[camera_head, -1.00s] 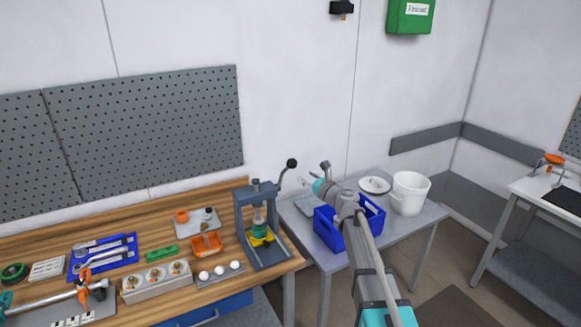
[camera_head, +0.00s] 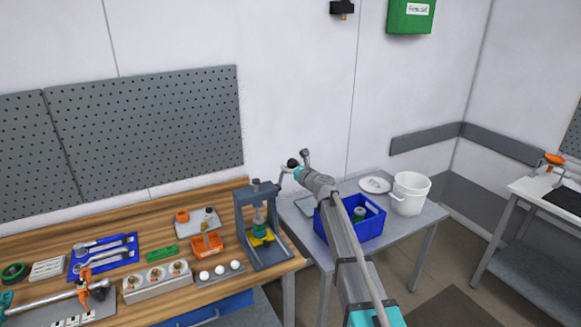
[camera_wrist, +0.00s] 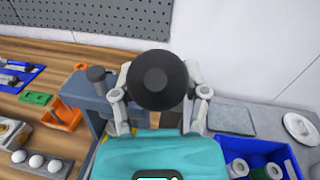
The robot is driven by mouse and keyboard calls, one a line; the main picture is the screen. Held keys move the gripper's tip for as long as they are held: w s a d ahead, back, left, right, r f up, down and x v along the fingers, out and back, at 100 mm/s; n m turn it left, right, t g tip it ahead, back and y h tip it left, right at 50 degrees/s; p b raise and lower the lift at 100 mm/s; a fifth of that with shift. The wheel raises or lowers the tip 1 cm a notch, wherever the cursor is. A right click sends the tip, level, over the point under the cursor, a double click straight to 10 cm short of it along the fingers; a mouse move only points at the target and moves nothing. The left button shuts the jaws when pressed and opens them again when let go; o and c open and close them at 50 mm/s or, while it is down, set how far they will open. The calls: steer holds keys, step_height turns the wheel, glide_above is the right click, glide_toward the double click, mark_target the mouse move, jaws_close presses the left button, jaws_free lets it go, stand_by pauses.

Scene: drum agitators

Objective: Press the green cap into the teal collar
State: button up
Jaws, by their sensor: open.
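The arbor press (camera_head: 258,225) stands at the right end of the wooden bench. A small teal-green part (camera_head: 258,217) sits under its ram, above a yellow fixture (camera_head: 261,238); I cannot tell cap from collar at this size. The press lever ends in a black ball knob (camera_head: 292,163), large in the wrist view (camera_wrist: 157,80). My gripper (camera_wrist: 158,70) is open, with one finger on each side of the knob; I cannot tell if either touches it. In the head view my gripper (camera_head: 297,172) is at the lever's upper end. The press throat is hidden in the wrist view.
A blue bin (camera_head: 323,226) with grey-green parts, a white bucket (camera_head: 410,193) and a lid (camera_head: 374,185) occupy the grey side table. An orange tray (camera_head: 207,246), white balls (camera_head: 220,271) and tools (camera_head: 100,250) lie left of the press. The wall is behind.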

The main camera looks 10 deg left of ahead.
jaws_close()
steer(key=shift+s+d+f, duration=0.1)
steer(key=shift+f, duration=0.05)
